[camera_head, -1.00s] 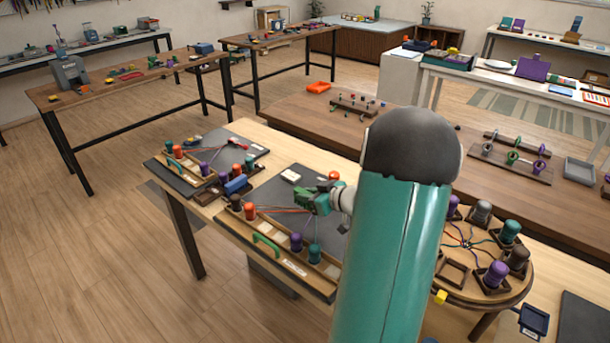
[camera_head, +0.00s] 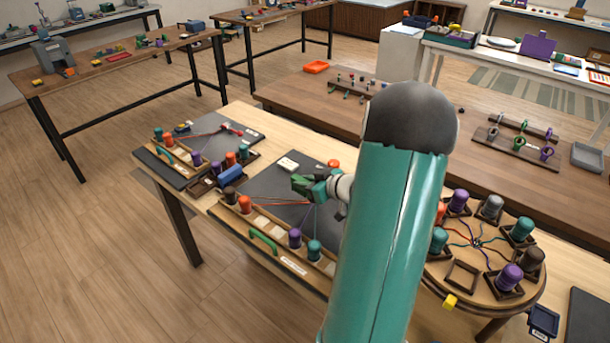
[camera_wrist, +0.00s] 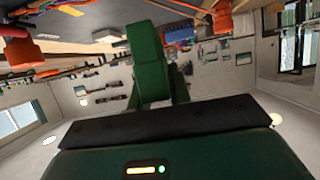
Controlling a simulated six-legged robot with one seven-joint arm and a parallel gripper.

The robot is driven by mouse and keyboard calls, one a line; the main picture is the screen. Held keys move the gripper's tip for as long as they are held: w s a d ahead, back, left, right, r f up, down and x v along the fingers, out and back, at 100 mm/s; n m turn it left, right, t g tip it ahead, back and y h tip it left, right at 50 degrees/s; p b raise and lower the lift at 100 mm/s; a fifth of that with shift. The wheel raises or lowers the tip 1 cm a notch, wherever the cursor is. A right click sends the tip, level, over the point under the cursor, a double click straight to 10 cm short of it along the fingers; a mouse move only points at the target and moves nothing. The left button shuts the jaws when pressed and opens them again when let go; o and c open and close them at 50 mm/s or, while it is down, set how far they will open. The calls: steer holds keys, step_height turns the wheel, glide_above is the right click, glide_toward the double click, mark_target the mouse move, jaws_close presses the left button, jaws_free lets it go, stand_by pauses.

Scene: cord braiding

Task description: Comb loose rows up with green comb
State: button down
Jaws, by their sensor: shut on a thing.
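My gripper (camera_head: 318,188) is over the dark braiding board (camera_head: 270,183) on the near bench. It is shut on a green piece (camera_head: 301,184), apparently the green comb. The piece also stands up between the jaws in the wrist view (camera_wrist: 148,62); its teeth cannot be made out. My arm hides the board's right side. Whether the piece touches the cords cannot be told.
A second board (camera_head: 215,135) with spools is to the left. A round braiding stand (camera_head: 478,262) with several spools is right of my arm. A white card (camera_head: 288,164) lies at the board's back.

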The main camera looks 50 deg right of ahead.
mark_target(305, 197)
steer(key=shift+s+f, duration=0.15)
steer(key=shift+f, duration=2.7)
steer(key=shift+d, duration=0.2)
steer(key=shift+w+d, duration=0.15)
steer(key=shift+d, duration=0.85)
steer(key=shift+w+d, duration=0.15)
steer(key=shift+d, duration=0.8)
steer(key=shift+r, duration=0.1)
step_height(305, 197, up, 9)
steer(key=a, duration=0.1)
steer(key=shift+s, duration=0.1)
